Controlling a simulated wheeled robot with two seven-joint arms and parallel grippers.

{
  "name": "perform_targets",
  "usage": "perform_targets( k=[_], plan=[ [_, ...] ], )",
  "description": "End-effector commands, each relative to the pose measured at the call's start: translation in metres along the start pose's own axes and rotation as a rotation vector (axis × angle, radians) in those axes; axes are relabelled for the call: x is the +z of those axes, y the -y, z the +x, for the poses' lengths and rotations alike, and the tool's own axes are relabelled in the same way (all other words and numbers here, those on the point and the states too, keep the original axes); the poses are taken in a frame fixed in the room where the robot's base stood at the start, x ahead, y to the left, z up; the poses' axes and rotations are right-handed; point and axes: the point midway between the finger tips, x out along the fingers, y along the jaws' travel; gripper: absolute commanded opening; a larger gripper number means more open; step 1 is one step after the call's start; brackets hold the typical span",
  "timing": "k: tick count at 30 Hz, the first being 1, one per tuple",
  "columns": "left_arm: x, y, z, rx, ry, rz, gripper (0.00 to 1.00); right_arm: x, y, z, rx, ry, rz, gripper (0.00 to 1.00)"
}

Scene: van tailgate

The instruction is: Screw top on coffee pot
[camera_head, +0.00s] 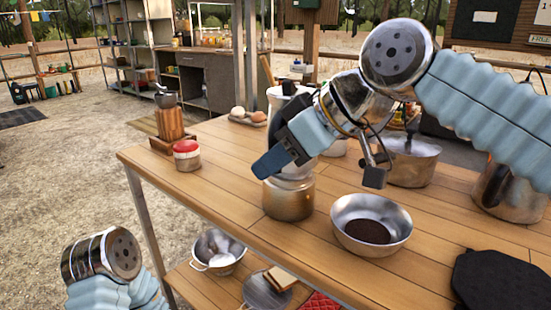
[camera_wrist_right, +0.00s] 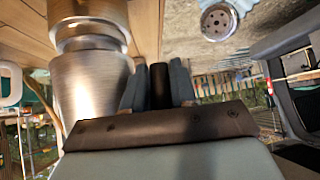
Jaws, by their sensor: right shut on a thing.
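The coffee pot's metal base (camera_head: 288,200) stands upright on the wooden table. The pot's pale top (camera_head: 284,104), with a dark knob, stands upright above the base, partly hidden behind my right gripper (camera_head: 270,160). In the right wrist view the silvery top (camera_wrist_right: 90,100) meets the base (camera_wrist_right: 88,12) at a narrow waist. There my right gripper (camera_wrist_right: 158,88) is shut on a dark bar beside the top, which looks like its handle. I cannot tell how tight the joint is. My left arm shows at the lower left of the head view, but its gripper is not in view.
A metal bowl with dark grounds (camera_head: 370,224) is right of the pot. A red-lidded jar (camera_head: 187,156) and a grinder (camera_head: 170,122) are at left. Saucepans (camera_head: 414,165) stand behind, right. A black pad (camera_head: 502,280) lies front right. Bare table lies left of the pot.

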Motion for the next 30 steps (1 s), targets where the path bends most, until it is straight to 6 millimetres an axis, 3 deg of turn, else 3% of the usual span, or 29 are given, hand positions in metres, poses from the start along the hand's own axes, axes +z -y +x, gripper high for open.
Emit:
perform_targets(
  k=[30],
  plan=[
    [0.0, 0.003, 0.009, 0.0, 0.0, 0.0, 0.57, 0.009, -0.001, 0.011, 0.0, -0.002, 0.0, 0.0]
  ],
)
